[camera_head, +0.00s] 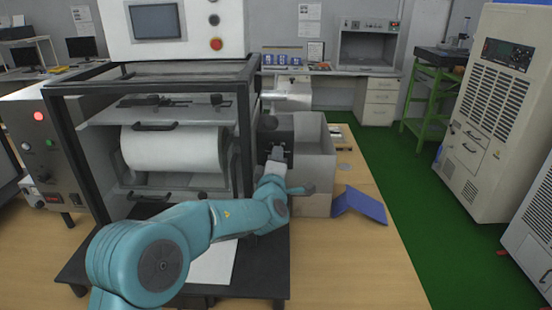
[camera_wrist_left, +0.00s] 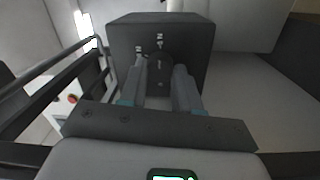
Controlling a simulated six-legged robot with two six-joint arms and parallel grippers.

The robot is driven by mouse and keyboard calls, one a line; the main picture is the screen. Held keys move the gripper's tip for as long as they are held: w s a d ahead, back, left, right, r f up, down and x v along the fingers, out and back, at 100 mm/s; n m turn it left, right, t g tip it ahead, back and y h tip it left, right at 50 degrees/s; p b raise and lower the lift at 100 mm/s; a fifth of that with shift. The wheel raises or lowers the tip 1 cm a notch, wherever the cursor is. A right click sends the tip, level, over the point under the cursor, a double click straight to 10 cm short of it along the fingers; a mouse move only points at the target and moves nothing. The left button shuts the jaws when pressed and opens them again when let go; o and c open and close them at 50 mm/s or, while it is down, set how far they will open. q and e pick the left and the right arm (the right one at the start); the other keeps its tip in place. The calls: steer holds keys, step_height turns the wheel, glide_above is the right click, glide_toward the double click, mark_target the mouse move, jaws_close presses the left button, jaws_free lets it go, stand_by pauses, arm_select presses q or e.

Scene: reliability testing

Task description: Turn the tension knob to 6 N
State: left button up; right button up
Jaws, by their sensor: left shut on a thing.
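My left gripper (camera_head: 278,156) reaches in to the right side of the black-framed machine, at a dark housing (camera_head: 277,135). In the left wrist view the two grey fingers of the gripper (camera_wrist_left: 161,78) are shut on a dark round knob (camera_wrist_left: 159,66), one finger on each side. The knob sits on the front face of the dark housing (camera_wrist_left: 190,38). Small white markings, including an "N", show above and left of the knob. They are too small to read a setting. My right gripper is in neither view.
The machine with a white roll (camera_head: 172,148) stands left of the housing inside a black frame (camera_head: 244,140). A grey box (camera_head: 316,165) stands close on the right. A blue folder-like item (camera_head: 360,205) lies on the wooden surface. A green floor strip lies farther right.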

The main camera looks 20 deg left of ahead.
arm_select(q)
steer(key=shift+f, duration=0.15)
steer(key=o, duration=1)
steer(key=shift+o, duration=0.2)
steer(key=shift+s, duration=0.15)
steer(key=b+v, duration=0.3)
steer(key=v, duration=1.3)
steer(key=shift+b, duration=0.4)
steer(key=shift+s+d, duration=0.1)
steer(key=shift+s, duration=0.05)
